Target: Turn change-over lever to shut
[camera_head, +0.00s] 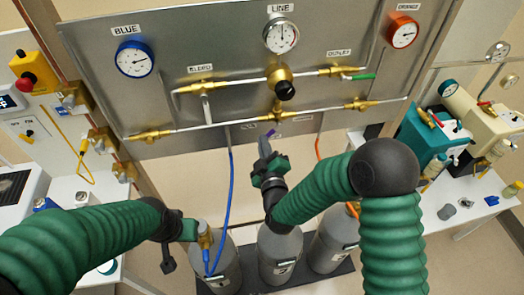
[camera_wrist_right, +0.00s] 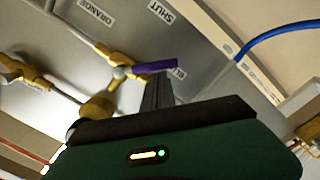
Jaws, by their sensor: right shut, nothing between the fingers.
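The change-over lever is a small purple bar; in the right wrist view the lever (camera_wrist_right: 155,67) extends from a brass valve (camera_wrist_right: 122,72) towards the partly covered BLUE label (camera_wrist_right: 180,73). The SHUT label (camera_wrist_right: 163,11) and ORANGE label (camera_wrist_right: 96,12) are away from its tip. In the head view the lever (camera_head: 271,132) is a small purple patch under the panel's lower pipe. My right gripper (camera_head: 264,146) is shut and empty, its fingertips (camera_wrist_right: 157,78) right at the lever; contact cannot be told. My left gripper (camera_head: 180,232) is low at the left, its jaws unclear.
The steel panel (camera_head: 185,88) carries gauges, pipes and brass valves. Several grey cylinders (camera_head: 281,250) stand below; a blue hose (camera_head: 230,190) hangs left of my right gripper and an orange hose (camera_head: 318,148) to its right. Benches with equipment stand at both sides.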

